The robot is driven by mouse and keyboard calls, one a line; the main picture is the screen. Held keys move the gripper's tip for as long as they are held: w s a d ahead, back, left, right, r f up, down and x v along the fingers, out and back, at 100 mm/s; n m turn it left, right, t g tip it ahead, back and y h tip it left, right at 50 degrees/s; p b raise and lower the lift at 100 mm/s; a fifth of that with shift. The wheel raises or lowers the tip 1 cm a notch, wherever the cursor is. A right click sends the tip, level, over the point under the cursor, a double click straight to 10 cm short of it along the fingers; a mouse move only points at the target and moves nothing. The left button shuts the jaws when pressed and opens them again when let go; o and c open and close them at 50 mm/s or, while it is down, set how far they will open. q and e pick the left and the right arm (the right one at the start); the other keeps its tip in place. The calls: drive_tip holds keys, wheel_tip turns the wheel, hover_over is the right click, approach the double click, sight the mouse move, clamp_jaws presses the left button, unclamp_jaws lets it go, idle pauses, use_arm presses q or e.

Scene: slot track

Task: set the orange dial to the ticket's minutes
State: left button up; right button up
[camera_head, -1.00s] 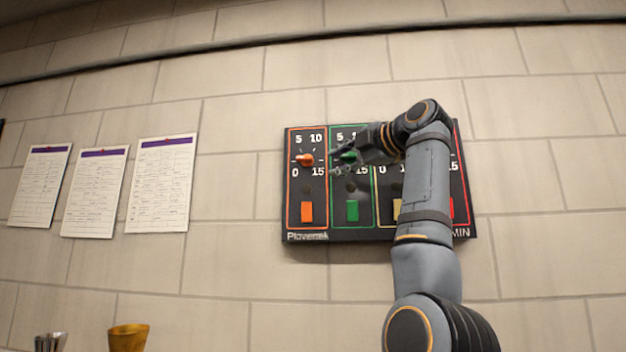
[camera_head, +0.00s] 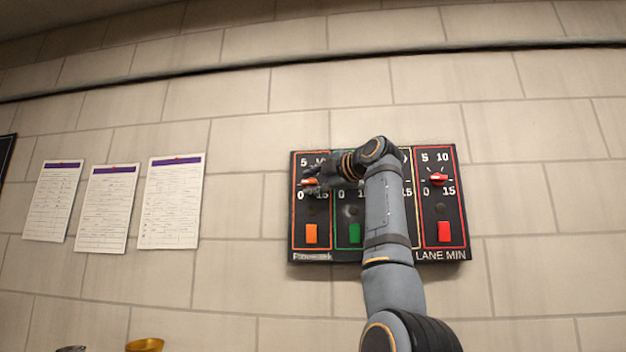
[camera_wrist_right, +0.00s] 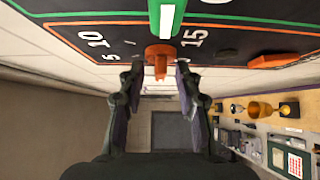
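The orange dial (camera_head: 308,182) is in the leftmost, orange-framed lane of a black wall panel (camera_head: 465,200), with marks 0, 5, 10 and 15. My right gripper (camera_head: 314,181) is at this dial and partly covers it. In the right wrist view the orange dial (camera_wrist_right: 160,54) lies between the two fingertips of the right gripper (camera_wrist_right: 160,70). The fingers are apart, with a narrow gap at each side of the dial. I cannot tell its exact setting. Three paper tickets (camera_head: 53,200) (camera_head: 107,210) (camera_head: 170,205) hang left of the panel; their writing is too small to read. My left gripper is not in view.
An orange button (camera_head: 311,233), a green button (camera_head: 355,233) and a red button (camera_head: 444,232) sit low on the panel. A red dial (camera_head: 438,179) is at the right. My right arm hides the lane between. A yellow cup (camera_head: 145,345) shows at the bottom edge.

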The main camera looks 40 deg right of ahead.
drive_tip(key=shift+w+d+f, duration=0.15)
drive_tip(key=shift+d, duration=0.05)
drive_tip(key=shift+c, duration=1.2)
drive_tip(key=shift+d, duration=0.2)
clamp_jaws()
drive_tip(key=shift+f, duration=0.15)
drive_tip(key=shift+w+f+m+t+h+b, duration=0.1)
drive_tip(key=shift+f+m+t+h+b, duration=0.3)
drive_tip(key=shift+m+b, duration=0.55)
drive_tip(key=shift+f+m+t+b, duration=0.15)
drive_tip(key=shift+m+t+b, duration=0.5)
drive_tip(key=shift+b, duration=0.35)
drive_tip(key=m+t+h+b, duration=0.2)
drive_tip(key=m, duration=0.1)
drive_tip(key=shift+a, duration=0.15)
drive_tip(key=m+t+h+b, duration=0.1)
drive_tip(key=m+h, duration=0.2)
drive_tip(key=m, duration=0.1)
drive_tip(key=shift+a+m, duration=0.1)
drive_tip(key=shift+m, duration=0.2)
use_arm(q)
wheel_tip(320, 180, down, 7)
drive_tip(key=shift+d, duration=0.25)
use_arm(e)
drive_tip(key=shift+m+h, duration=1.2)
drive_tip(key=shift+h, duration=0.1)
drive_tip(key=shift+r+m+h, duration=0.2)
drive_tip(key=shift+m+h, duration=0.1)
